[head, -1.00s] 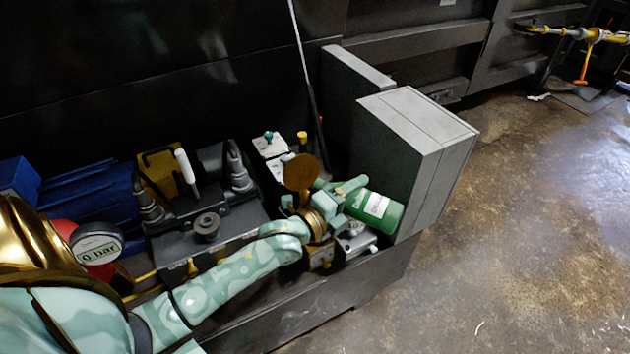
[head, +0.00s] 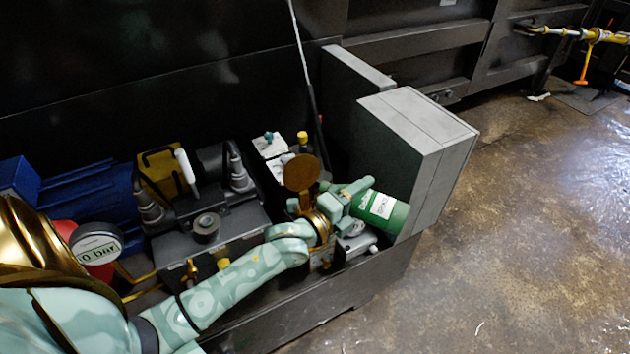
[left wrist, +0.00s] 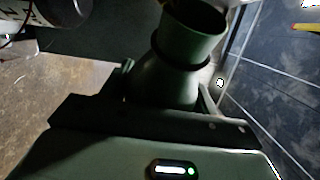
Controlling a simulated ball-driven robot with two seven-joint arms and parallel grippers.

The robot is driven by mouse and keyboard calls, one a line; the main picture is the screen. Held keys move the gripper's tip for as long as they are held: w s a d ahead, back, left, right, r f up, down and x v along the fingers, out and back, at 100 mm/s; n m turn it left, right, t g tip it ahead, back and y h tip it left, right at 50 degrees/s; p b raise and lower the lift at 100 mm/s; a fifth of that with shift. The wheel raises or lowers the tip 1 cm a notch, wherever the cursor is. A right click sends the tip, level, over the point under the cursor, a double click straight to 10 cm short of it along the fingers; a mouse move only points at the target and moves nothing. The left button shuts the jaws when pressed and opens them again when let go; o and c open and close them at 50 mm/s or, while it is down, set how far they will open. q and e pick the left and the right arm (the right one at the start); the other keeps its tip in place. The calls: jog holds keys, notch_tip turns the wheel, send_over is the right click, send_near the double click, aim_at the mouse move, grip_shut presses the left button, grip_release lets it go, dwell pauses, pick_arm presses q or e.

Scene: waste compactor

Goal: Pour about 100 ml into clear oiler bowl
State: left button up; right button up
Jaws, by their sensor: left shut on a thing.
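A green bottle (head: 398,216) with a white label is tilted far over, lying nearly level, in front of the grey box. My left gripper (head: 352,193) is shut on the bottle toward its left end. In the left wrist view, a green flared neck with a dark round opening (left wrist: 195,22) stands just beyond the gripper body. No liquid stream shows. I cannot make out the clear oiler bowl; my gripper and the bottle cover part of the fittings below. My right gripper is not in view.
A grey box (head: 415,130) stands close right of the bottle. A round brown disc (head: 302,172) is just left of my gripper. Bare floor (head: 530,230) lies at right.

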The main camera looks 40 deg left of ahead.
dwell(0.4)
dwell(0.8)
pick_arm(q)
jog(key=shift+r+m, duration=0.3)
notch_tip(320, 180, down, 2)
jog(key=shift+f+m+g+b, duration=0.1)
jog(key=shift+m+g+b, duration=0.45)
jog(key=shift+m, duration=0.45)
jog(key=shift+r+m+y+p, duration=0.2)
jog(key=shift+m+y+p, duration=0.1)
jog(key=shift+p, duration=0.1)
jog(key=shift+f, duration=0.1)
